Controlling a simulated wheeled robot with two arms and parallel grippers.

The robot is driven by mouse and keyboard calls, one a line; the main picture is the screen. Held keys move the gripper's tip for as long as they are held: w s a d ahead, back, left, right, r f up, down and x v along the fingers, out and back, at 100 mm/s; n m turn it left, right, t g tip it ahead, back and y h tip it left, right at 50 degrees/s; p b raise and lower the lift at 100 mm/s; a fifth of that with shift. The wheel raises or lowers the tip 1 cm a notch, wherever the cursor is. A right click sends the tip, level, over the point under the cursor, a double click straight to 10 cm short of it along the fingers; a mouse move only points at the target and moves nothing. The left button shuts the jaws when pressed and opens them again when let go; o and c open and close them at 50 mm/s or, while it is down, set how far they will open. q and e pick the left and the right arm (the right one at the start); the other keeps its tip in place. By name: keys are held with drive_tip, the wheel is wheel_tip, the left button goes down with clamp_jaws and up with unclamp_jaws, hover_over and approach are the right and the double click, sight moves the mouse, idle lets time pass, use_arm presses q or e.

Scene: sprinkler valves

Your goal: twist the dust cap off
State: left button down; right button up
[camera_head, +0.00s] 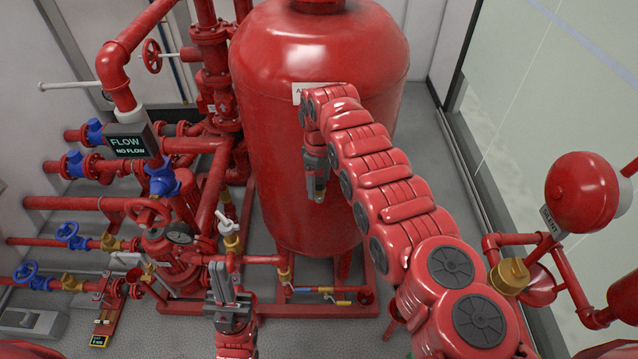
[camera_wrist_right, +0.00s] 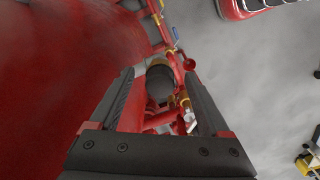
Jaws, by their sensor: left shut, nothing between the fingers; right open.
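A brass cap (camera_head: 508,275) sits on the red pipework at the right, beside my right arm; it appears to be the dust cap. My right gripper (camera_head: 317,190) hangs in front of the big red tank, pointing down, well left of the cap. In the right wrist view its two dark fingers (camera_wrist_right: 158,78) are spread apart. A dark round part shows between them, farther off; I cannot tell what it is. My left gripper (camera_head: 220,270) is low at the centre left, shut and empty, pointing up near a small brass valve. It is far from the brass cap.
The red tank (camera_head: 290,140) fills the middle. Red pipes with blue valves (camera_head: 163,177) crowd the left. A red alarm bell (camera_head: 582,193) stands above the brass cap. Grey floor (camera_head: 425,150) lies free between the tank and the right wall.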

sight(319, 180)
wheel_tip(319, 180, up, 4)
drive_tip(key=shift+f+p, duration=0.1)
drive_tip(key=shift+p, duration=0.9)
drive_tip(key=shift+r, duration=0.95)
